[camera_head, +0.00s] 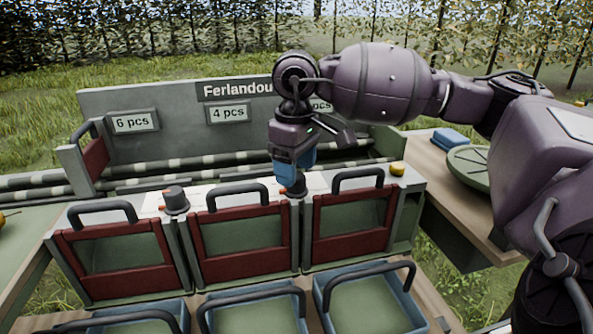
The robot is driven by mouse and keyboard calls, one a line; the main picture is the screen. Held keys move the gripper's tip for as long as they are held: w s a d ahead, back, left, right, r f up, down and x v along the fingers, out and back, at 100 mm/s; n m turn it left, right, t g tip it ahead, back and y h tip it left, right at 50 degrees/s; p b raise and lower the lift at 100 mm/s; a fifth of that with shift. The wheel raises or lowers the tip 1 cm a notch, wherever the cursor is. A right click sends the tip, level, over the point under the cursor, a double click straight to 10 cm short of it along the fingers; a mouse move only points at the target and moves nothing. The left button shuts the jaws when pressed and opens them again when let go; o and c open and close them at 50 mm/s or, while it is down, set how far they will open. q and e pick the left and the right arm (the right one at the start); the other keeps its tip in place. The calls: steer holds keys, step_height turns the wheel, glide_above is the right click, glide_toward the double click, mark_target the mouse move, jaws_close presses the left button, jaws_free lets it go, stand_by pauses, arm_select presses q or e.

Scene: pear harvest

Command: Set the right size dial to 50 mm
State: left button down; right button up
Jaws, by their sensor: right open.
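The right size dial (298,194) is a small dark knob with an orange mark, on the white strip between the middle and right red-framed gates. My right gripper (292,178) points down directly at it and hides its top. The gripper is open; I cannot tell whether its fingers touch the knob. The dial's setting cannot be read here. The left size dial (175,199) is a similar grey knob with an orange pointer toward the left, between the left and middle gates. My left gripper is not in view.
Three red-framed gates with black handles stand in front of the dials, with blue-rimmed crates (362,300) below. A back panel (165,95) carries count displays. A yellow pear (397,169) sits right of the dial. A green round plate (470,163) lies on the right table.

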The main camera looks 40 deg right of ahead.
arm_select(q)
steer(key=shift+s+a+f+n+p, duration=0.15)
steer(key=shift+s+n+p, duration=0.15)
steer(key=shift+p, duration=0.35)
arm_select(e)
step_height(320, 180, up, 9)
steer(key=shift+r, duration=0.2)
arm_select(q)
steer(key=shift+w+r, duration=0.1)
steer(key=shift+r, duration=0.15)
